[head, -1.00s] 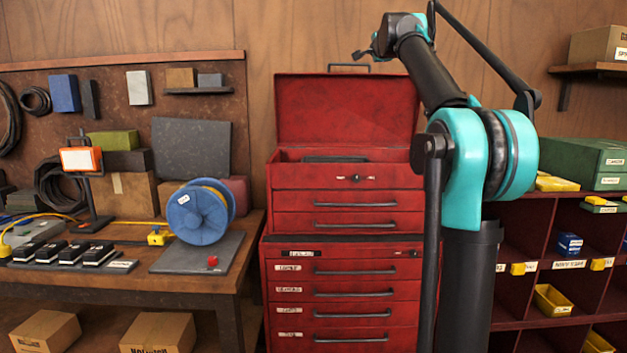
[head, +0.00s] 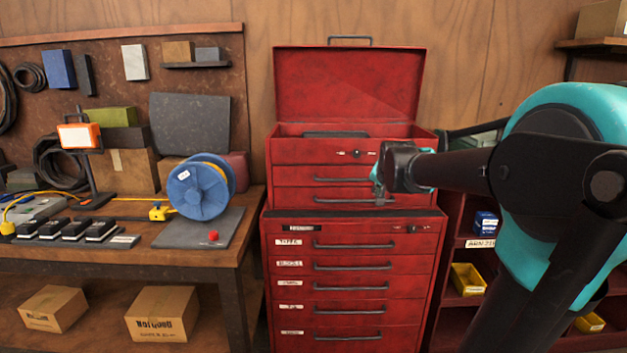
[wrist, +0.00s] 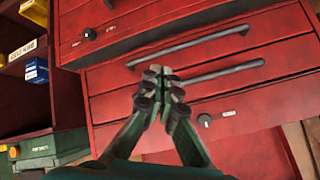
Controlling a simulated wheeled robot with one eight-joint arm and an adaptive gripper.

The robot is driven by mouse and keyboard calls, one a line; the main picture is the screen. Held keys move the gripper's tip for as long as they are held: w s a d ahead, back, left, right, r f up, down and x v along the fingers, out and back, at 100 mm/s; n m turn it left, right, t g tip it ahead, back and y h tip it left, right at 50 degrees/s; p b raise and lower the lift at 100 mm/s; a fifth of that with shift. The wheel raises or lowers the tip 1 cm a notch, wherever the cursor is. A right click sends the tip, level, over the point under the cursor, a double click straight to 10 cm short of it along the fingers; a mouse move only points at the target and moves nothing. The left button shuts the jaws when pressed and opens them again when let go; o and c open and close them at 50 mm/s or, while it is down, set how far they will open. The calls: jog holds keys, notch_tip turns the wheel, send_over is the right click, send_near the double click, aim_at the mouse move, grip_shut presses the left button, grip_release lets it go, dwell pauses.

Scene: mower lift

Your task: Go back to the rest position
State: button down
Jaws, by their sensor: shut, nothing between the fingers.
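My gripper (wrist: 160,90) is shut and empty, its fingertips together in the wrist view. In the head view my gripper (head: 379,188) appears in front of the red tool chest (head: 350,85), near the lower drawers of its top box. My arm reaches in from the right side and hides part of the chest's right edge and much of the shelving. In the wrist view the chest's drawer fronts (wrist: 250,120) and long dark handles lie behind the fingers. I cannot tell how far the fingertips are from them.
The chest lid is up. On the left, a workbench (head: 130,258) holds a blue cable reel (head: 198,190), an orange-framed work light (head: 79,136) and several black blocks. Cardboard boxes (head: 162,314) sit below. Red cubbies with yellow bins (head: 467,279) stand at right, partly behind my arm.

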jog(key=s+a+f+n+g, duration=0.1)
jog(key=s+f+n+g, duration=0.4)
jog(key=s+f, duration=2.1)
jog(key=s+n, duration=0.1)
jog(key=s, duration=0.2)
jog(key=shift+s, duration=0.4)
